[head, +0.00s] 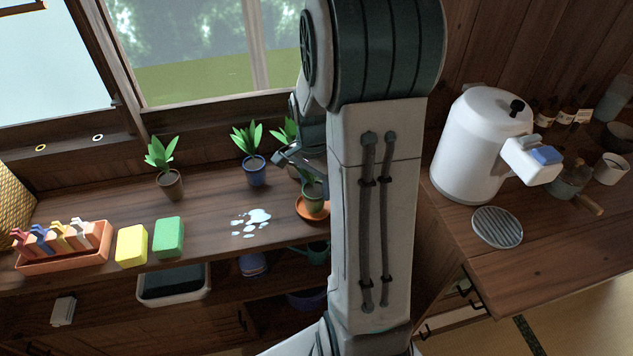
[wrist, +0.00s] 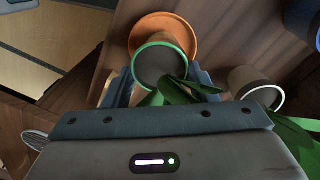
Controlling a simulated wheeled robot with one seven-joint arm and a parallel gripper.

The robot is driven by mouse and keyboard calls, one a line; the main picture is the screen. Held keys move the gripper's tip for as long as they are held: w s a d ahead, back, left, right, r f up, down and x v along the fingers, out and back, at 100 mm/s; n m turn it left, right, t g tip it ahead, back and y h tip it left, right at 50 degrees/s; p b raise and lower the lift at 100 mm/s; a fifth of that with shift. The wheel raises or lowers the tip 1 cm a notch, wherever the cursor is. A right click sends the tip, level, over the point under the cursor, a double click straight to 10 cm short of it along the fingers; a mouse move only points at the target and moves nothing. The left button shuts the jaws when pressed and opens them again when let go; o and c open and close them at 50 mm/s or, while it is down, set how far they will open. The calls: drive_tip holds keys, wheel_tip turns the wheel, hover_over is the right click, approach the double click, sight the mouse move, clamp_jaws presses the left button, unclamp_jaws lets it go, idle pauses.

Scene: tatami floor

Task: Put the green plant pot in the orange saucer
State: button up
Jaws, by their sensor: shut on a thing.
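The green plant pot (head: 314,197) holds a leafy plant, and its round green rim (wrist: 160,64) faces the wrist camera. My gripper (head: 303,172) is shut on this pot, with a finger on either side of it in the wrist view. The orange saucer (head: 302,208) lies on the wooden shelf, with the pot over it in the head view. In the wrist view the saucer (wrist: 163,24) shows beyond the pot's rim, offset toward the top. Whether the pot's base touches the saucer is hidden. My arm covers the area right of the pot.
A blue pot (head: 255,171) and a brown pot (head: 170,183) with plants stand left. Another plant (head: 284,131) is partly hidden behind my gripper. A water puddle (head: 251,221), yellow and green sponges and an orange peg tray (head: 62,252) lie further left.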

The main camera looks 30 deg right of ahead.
drive_tip(key=shift+f, duration=0.2)
drive_tip(key=o, duration=1.1)
drive_tip(key=shift+r, duration=0.1)
